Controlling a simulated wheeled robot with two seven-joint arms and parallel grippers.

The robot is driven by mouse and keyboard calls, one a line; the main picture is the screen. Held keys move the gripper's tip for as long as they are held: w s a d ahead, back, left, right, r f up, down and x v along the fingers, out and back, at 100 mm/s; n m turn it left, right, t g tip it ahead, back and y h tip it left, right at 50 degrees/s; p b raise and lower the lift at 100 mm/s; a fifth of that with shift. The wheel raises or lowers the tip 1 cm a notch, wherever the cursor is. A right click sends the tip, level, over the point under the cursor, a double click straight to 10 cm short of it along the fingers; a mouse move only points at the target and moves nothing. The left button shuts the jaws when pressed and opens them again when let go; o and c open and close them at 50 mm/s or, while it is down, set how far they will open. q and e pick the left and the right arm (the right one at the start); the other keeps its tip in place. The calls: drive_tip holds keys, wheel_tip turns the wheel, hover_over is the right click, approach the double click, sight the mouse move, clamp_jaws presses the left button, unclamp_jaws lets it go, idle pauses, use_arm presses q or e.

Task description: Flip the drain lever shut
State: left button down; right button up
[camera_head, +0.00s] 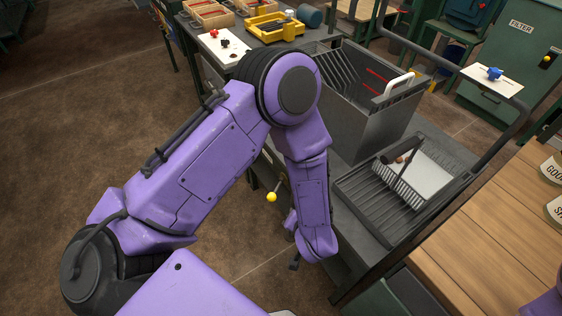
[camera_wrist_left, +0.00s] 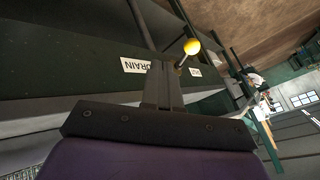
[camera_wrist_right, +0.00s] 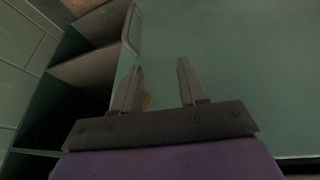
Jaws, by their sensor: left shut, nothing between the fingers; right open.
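The drain lever's yellow ball knob (camera_head: 271,197) shows in the head view beside my left forearm, on a thin stem at the side of the dark cart. In the left wrist view the yellow knob (camera_wrist_left: 192,47) is just right of my left gripper (camera_wrist_left: 160,66), past its fingertips. A white DRAIN label (camera_wrist_left: 135,65) is on the dark green panel, partly covered by the fingers. My left gripper is shut and empty; whether it touches the lever is unclear. My right gripper (camera_wrist_right: 156,75) is open and empty before a green surface.
The cart carries a grey metal bin (camera_head: 365,100) and a slotted tray (camera_head: 380,205). A wooden bench (camera_head: 480,255) stands at the right. A table with a yellow tray (camera_head: 275,27) is behind. Brown floor at the left is clear.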

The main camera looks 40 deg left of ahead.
sight(276, 190)
use_arm(q)
drive_tip(key=w+a+f, duration=0.4)
drive_tip(key=a+f, duration=0.3)
drive_tip(key=a, duration=0.2)
drive_tip(key=shift+w, duration=0.15)
idle(0.4)
